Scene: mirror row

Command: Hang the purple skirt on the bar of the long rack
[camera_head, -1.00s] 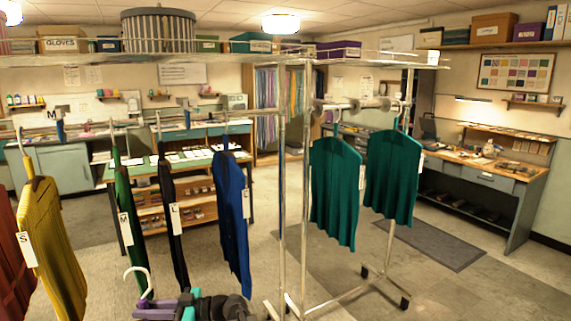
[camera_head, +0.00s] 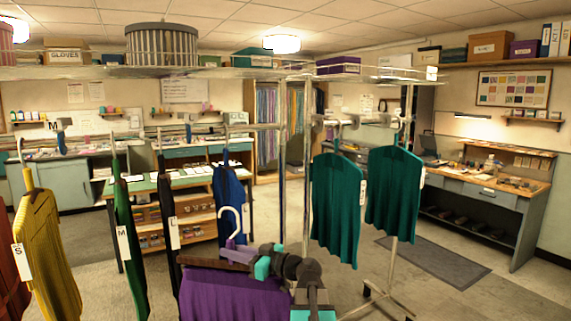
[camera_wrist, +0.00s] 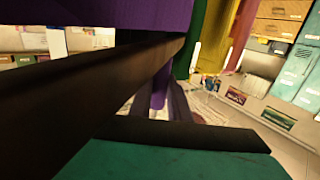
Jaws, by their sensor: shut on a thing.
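The purple skirt (camera_head: 235,298) hangs from a hanger with a pale hook (camera_head: 231,224) in the head view. My gripper (camera_head: 228,259) is shut on the hanger, just under the hook. The hook is upright in front of the blue shirt, below the bar (camera_head: 258,127) of the long rack, and appears apart from it. The skirt's lower part is cut off by the picture edge. In the wrist view, purple cloth (camera_wrist: 100,16) fills the top left behind my dark fingers, which hide much of the hanger.
On the long rack hang a yellow top (camera_head: 47,250), a green garment (camera_head: 127,240), a black garment (camera_head: 168,220) and a blue shirt (camera_head: 228,190). Two teal tops (camera_head: 336,205) hang to the right, past an upright post (camera_head: 281,190). A wire shelf (camera_head: 200,72) runs above the bar.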

